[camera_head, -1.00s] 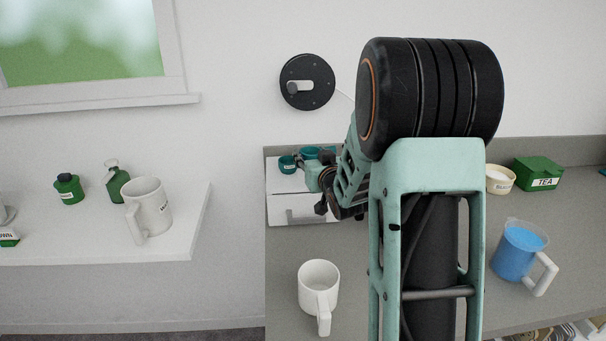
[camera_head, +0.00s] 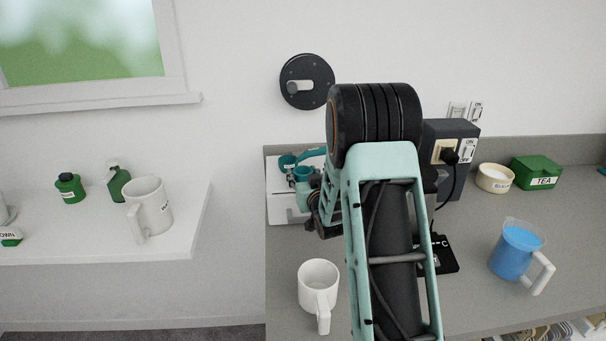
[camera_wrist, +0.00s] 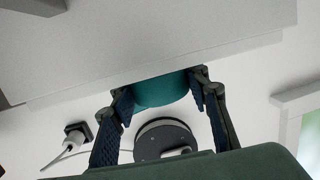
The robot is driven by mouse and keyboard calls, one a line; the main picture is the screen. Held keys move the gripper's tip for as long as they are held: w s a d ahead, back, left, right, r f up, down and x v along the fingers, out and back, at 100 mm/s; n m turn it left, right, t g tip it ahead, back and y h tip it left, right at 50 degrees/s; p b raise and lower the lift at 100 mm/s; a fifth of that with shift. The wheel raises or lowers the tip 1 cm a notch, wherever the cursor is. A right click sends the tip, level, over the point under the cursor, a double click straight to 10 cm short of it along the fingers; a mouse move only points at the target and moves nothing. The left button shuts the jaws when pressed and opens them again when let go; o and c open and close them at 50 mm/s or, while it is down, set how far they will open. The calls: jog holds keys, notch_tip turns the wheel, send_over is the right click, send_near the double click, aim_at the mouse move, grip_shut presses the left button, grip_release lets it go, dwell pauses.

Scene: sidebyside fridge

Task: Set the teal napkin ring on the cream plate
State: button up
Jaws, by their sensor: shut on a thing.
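My gripper (camera_wrist: 165,100) is shut on a teal rounded thing (camera_wrist: 160,90), which sits between its two dark fingers in the wrist view. It looks like the teal napkin ring, but its opening is not visible there. In the head view, a small teal piece (camera_head: 303,173) shows at the end of my arm, above the white surface at the back left of the counter. My arm hides much of that area. I cannot make out the cream plate in either view.
Other teal items (camera_head: 287,162) lie behind my gripper. A white mug (camera_head: 318,285) stands at the counter's front left. A blue-filled jug (camera_head: 515,252), a cream bowl (camera_head: 495,180) and a green tea box (camera_head: 537,172) stand right. A dark grey appliance (camera_head: 455,185) stands behind my arm.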

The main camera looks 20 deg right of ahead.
jog(key=shift+f+b, duration=0.2)
jog(key=shift+b, duration=0.15)
jog(key=o, duration=0.9)
jog(key=shift+o, duration=0.2)
jog(key=shift+r, duration=0.15)
